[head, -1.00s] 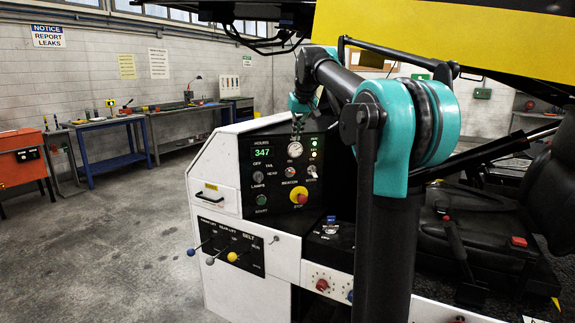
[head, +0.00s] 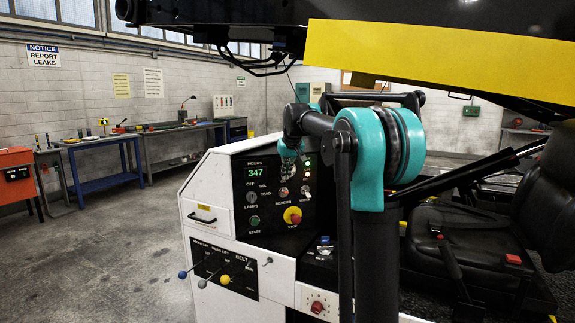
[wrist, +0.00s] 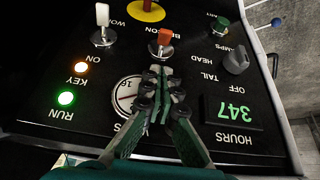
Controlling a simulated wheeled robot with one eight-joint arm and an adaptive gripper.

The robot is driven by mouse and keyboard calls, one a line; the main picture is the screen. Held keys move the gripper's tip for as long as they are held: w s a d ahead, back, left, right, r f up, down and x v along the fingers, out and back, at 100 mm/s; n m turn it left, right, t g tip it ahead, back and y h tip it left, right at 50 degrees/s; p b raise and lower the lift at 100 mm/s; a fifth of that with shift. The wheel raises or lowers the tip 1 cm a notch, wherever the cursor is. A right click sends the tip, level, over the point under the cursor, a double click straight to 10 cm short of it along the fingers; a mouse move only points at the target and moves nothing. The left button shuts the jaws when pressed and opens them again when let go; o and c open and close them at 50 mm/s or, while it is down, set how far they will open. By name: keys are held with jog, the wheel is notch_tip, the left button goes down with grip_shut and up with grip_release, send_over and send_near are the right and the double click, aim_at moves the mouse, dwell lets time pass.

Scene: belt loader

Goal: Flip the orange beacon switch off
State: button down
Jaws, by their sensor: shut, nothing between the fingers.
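The orange beacon switch (wrist: 165,37) is a short toggle with an orange cap on a metal base, on the black control panel (wrist: 75,95). It shows upside down at the upper middle of the wrist view and small in the head view (head: 283,192). Its on or off setting is hard to tell. My gripper (wrist: 158,72) is shut and empty. Its tips are close to the base of the switch, on the gauge side; I cannot tell whether they touch. In the head view my gripper (head: 287,178) hangs in front of the panel just above the switch.
A white toggle (wrist: 102,16) stands beside the beacon switch. A black lamps knob (wrist: 236,62), a green start button (wrist: 220,26) and a red stop button on a yellow base (head: 293,215) are close by. A gauge (wrist: 127,90) lies partly behind the fingers.

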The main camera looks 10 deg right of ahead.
aim_at(285, 193)
jog(key=shift+s+d+f, duration=0.1)
jog(key=shift+s+f, duration=0.15)
jog(key=shift+f, duration=0.8)
jog(key=shift+s+f, duration=0.25)
jog(key=shift+f, duration=0.75)
jog(key=shift+s+f+t, duration=0.25)
jog(key=shift+t, duration=0.25)
jog(key=f+t, duration=0.1)
jog(key=t, duration=0.1)
jog(key=s+f+t+y, duration=0.1)
jog(key=t, duration=0.1)
jog(key=shift+s+d+f, duration=0.15)
jog(key=shift+r, duration=0.8)
jog(key=shift+r, duration=0.1)
